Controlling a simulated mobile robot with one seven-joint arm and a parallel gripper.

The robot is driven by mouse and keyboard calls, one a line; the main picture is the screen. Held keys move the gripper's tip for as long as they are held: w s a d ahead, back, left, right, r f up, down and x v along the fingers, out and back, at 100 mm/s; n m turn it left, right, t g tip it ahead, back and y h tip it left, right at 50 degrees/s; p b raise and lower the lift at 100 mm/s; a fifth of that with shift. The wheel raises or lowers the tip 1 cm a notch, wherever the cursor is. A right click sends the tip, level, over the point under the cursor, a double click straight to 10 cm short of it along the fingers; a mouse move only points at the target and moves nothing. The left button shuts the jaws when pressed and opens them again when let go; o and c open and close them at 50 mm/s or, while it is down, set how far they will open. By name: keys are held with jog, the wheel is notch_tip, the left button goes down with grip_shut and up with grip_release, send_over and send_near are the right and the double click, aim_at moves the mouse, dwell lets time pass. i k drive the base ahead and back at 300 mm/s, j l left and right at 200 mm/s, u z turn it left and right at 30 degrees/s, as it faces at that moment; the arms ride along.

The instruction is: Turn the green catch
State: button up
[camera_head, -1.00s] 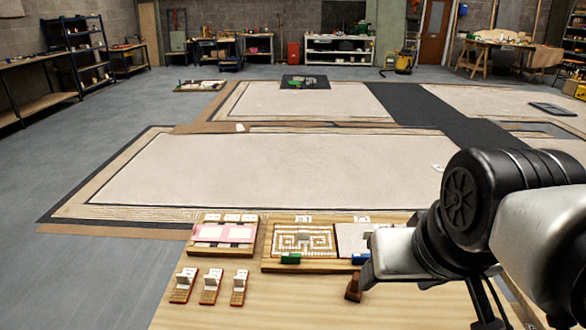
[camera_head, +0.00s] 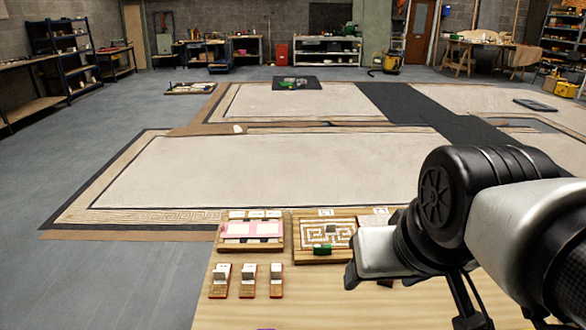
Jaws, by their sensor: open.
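The green catch (camera_head: 322,248) is a small green block at the front edge of a wooden panel (camera_head: 300,255) with a pale maze-like mosaic pattern. The panel lies on the light wooden table. My gripper (camera_head: 360,272), at the silver end of my arm, is just right of the green catch in the picture and apart from it. Its fingers are hard to make out. It covers much of the neighbouring panel on the right. I see nothing held in it.
A second panel (camera_head: 225,245) with pink pieces lies to the left. In front of it stand several small red holders (camera_head: 248,283) with white pieces. The table (camera_head: 300,308) is clear in front. Large mosaic panels cover the floor beyond.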

aim_at(320, 248)
jog(key=k+l+u, duration=0.15)
jog(key=l, duration=0.25)
jog(key=k+l+u, duration=0.35)
jog(key=k+l, duration=0.2)
jog(key=l, duration=0.2)
